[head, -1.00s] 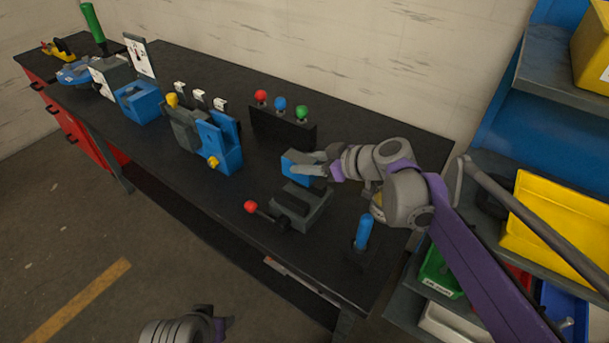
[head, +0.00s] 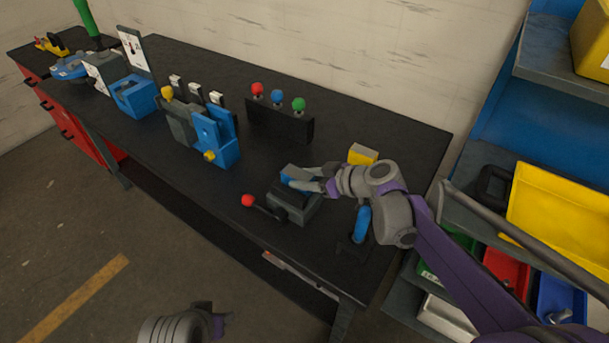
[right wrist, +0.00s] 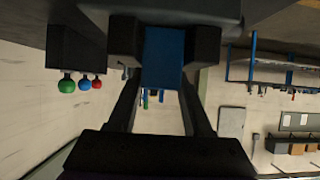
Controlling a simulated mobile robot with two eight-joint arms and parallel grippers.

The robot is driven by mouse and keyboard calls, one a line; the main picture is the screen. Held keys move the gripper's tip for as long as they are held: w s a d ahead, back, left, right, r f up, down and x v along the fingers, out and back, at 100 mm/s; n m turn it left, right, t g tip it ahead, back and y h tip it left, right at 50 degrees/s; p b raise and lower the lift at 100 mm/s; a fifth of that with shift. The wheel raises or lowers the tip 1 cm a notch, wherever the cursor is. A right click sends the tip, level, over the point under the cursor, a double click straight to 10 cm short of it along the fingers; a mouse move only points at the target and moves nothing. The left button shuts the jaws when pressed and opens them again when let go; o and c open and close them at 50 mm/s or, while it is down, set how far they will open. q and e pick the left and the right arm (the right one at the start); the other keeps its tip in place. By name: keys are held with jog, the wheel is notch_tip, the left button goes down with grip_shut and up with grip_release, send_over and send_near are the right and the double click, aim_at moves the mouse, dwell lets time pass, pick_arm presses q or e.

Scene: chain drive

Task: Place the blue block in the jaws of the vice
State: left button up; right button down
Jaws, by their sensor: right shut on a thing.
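The blue block (head: 293,171) is between the fingertips of my right gripper (head: 302,180), which is shut on it. In the right wrist view the block (right wrist: 163,58) sits between the two dark fingers. The grey vice (head: 296,209), with a red-knobbed handle (head: 248,201), is directly under the gripper. The block is at the top of the vice, over or between its jaws. My fingers hide the jaw gap, so I cannot tell whether it touches them. My left gripper (head: 218,322) is at the bottom edge, away from the bench; its fingers are unclear.
A yellow block (head: 362,154) lies behind my right wrist. A blue upright handle (head: 362,224) stands right of the vice. A black box with red, blue and green knobs (head: 280,122) is behind. A blue-and-grey fixture (head: 218,142) stands left. The bench front left of the vice is clear.

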jog(key=shift+f, duration=0.1)
jog(key=shift+c, duration=1.6)
grip_release()
jog(key=shift+d+r, duration=0.15)
jog(key=shift+r, duration=0.1)
jog(key=v, duration=1.1)
jog(key=shift+s+d+p, duration=0.25)
jog(key=shift+p, duration=0.1)
